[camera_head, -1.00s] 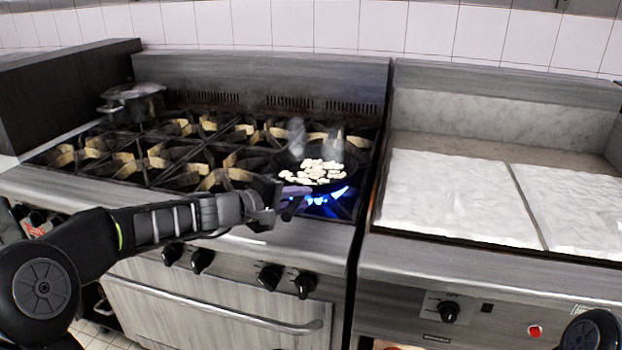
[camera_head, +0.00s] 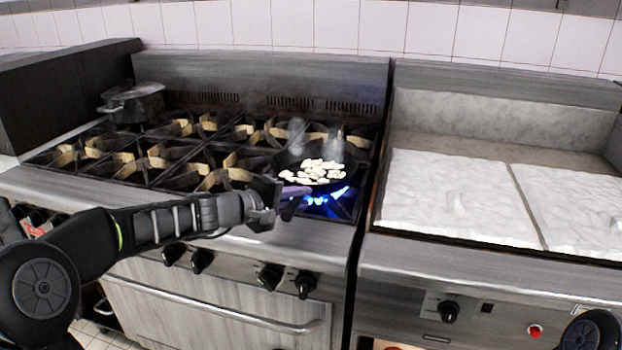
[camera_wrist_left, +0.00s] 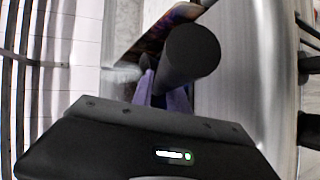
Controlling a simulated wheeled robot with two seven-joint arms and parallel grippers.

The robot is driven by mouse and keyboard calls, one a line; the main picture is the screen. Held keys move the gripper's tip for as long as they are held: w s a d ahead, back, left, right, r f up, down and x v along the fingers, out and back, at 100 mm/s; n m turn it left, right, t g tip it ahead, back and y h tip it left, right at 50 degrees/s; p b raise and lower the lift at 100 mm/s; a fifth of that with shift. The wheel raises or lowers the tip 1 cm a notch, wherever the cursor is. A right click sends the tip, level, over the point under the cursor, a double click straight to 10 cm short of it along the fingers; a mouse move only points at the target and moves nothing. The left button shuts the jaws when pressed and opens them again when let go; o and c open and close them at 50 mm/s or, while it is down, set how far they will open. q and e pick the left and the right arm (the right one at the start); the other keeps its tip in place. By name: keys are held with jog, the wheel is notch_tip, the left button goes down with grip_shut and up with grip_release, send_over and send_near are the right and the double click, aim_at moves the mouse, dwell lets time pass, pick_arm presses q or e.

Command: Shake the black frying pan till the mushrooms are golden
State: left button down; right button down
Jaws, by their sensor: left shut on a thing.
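The black frying pan (camera_head: 340,178) sits over the front right burner, with a blue flame (camera_head: 325,198) showing under its near edge. Pale, whitish mushroom slices (camera_head: 318,171) lie spread in it, and faint steam rises above them. My left gripper (camera_head: 281,203) is shut on the pan's handle at the front edge of the stove. In the left wrist view the round dark handle end (camera_wrist_left: 190,55) stands between purple finger pads. The pan's bowl is mostly hidden there. Only a dark part of my right arm shows at the lower right of the head view; its gripper is out of view.
A lidded pot (camera_head: 133,102) stands at the back left of the stove. The other burner grates (camera_head: 160,160) are empty. A griddle with white plates (camera_head: 450,195) is to the right. Control knobs (camera_head: 270,277) line the stove front, above the oven handle (camera_head: 215,310).

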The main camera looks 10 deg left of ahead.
aim_at(295, 206)
pick_arm(q)
jog(key=s, duration=0.3)
jog(key=shift+s+r, duration=0.2)
jog(key=shift+s, duration=0.1)
jog(key=shift+s+d+r, duration=0.15)
jog(key=shift+s, duration=0.2)
jog(key=w, duration=0.4)
jog(key=shift+w, duration=0.15)
jog(key=shift+w+f, duration=0.25)
jog(key=shift+f, duration=0.05)
jog(key=s, duration=0.4)
jog(key=shift+s+r, duration=0.2)
jog(key=shift+s, duration=0.1)
jog(key=shift+s+r, duration=0.1)
jog(key=w, duration=0.4)
jog(key=shift+w+f, duration=0.2)
jog(key=shift+w, duration=0.15)
jog(key=shift+f, duration=0.1)
jog(key=shift+s+r, duration=0.2)
jog(key=shift+s, duration=0.05)
jog(key=shift+w, duration=0.1)
dwell(2.6)
